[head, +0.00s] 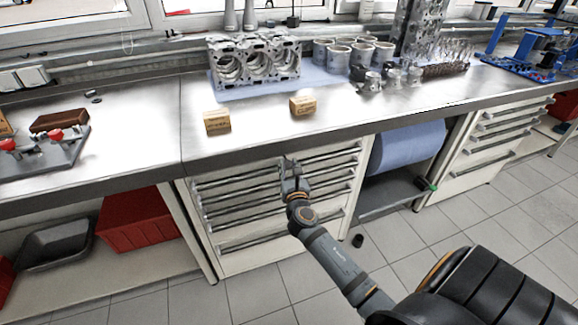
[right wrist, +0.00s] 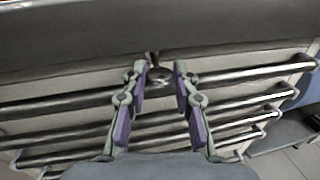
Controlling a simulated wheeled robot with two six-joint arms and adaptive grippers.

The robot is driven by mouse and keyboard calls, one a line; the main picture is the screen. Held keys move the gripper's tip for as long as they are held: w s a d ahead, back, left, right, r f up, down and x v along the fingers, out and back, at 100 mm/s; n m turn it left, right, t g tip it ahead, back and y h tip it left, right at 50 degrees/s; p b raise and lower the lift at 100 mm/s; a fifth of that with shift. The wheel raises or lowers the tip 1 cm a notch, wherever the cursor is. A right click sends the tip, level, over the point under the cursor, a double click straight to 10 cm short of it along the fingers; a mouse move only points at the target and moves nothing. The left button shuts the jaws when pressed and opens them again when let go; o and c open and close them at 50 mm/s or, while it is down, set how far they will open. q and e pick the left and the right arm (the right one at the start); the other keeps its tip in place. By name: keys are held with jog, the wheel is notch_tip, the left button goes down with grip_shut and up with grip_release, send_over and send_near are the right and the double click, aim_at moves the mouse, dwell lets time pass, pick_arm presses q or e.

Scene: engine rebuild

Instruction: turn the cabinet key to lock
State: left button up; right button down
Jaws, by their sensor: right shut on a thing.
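My right gripper (head: 289,166) is at the top of the drawer cabinet (head: 245,235), just under the worktop edge. In the right wrist view, its two fingers (right wrist: 160,74) reach to the cabinet front and are shut on the cabinet key. A small round metal piece, the key or its lock (right wrist: 160,77), shows between the fingertips. The key's exact outline and its turned angle are too small to tell. The key is hidden behind the gripper in the head view. My left gripper is not in view.
The steel worktop (head: 150,130) overhangs the cabinet closely above my gripper. Two small boxes, one left (head: 217,122) and one right (head: 303,106), stand on it before an engine block (head: 255,62). Long drawer handles (right wrist: 60,105) stick out below. A blue roll (head: 408,147) sits right of the cabinet.

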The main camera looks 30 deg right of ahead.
jog(key=m+y+p, duration=0.1)
jog(key=m+p, duration=0.1)
jog(key=m, duration=0.2)
jog(key=m+p, duration=0.3)
jog(key=shift+d+r+m+g+y, duration=0.15)
jog(key=shift+r+m+g+y, duration=0.05)
jog(key=shift+m+g+y, duration=0.2)
jog(key=m+y+p, duration=0.1)
jog(key=m, duration=0.2)
jog(key=shift+f+m, duration=0.1)
jog(key=shift+m, duration=0.3)
jog(key=shift+d+f+m+y+p, duration=0.15)
jog(key=shift+m+y+p, duration=0.25)
jog(key=shift+m, duration=1.3)
jog(key=c, duration=1)
grip_release()
jog(key=shift+c, duration=0.2)
